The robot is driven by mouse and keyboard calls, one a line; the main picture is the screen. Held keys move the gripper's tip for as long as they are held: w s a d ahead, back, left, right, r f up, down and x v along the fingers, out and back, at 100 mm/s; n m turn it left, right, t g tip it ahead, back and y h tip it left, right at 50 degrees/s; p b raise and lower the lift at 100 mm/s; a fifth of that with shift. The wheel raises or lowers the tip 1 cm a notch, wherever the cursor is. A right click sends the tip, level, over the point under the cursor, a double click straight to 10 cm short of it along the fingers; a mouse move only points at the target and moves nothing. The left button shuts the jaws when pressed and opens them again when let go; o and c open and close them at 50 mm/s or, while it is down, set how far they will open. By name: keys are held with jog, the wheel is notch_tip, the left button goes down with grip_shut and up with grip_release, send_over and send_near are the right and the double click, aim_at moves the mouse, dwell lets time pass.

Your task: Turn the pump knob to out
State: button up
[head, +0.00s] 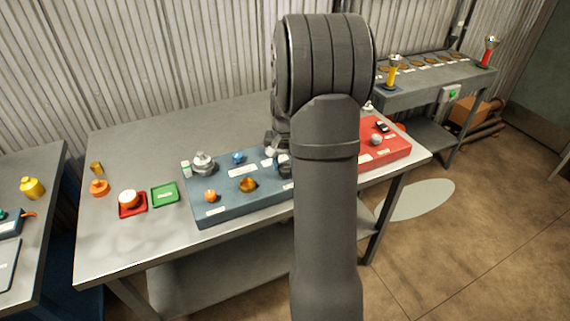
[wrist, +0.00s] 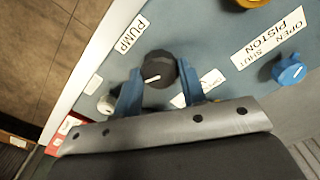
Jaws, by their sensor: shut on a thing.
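The pump knob (wrist: 158,69) is black and round with a white pointer line, on the blue-grey panel (wrist: 215,50) beside the PUMP label (wrist: 131,34) in the wrist view. My gripper (wrist: 157,88) has its two blue fingers on either side of the knob, shut on it. The pointer line lies nearly level in the wrist view. A white label below the knob is partly covered by a finger, and I cannot read it. In the head view, my arm hides part of the panel (head: 213,214), and only a dark bit of the knob (head: 284,168) shows.
A blue knob (wrist: 289,69) by the OPEN SHUT PISTON label stands right of my gripper. An orange knob (head: 210,196) and brass knob (head: 248,185) stand on the panel. A red panel (head: 398,146) adjoins at right. The grey bench (head: 130,235) has free room at its back left.

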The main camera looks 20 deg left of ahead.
jog(key=n, duration=1.3)
jog(key=shift+n, duration=0.4)
jog(key=n, duration=0.8)
jog(key=shift+n, duration=0.3)
jog(key=o, duration=1)
notch_tip(320, 180, up, 18)
jog(key=shift+f, duration=0.25)
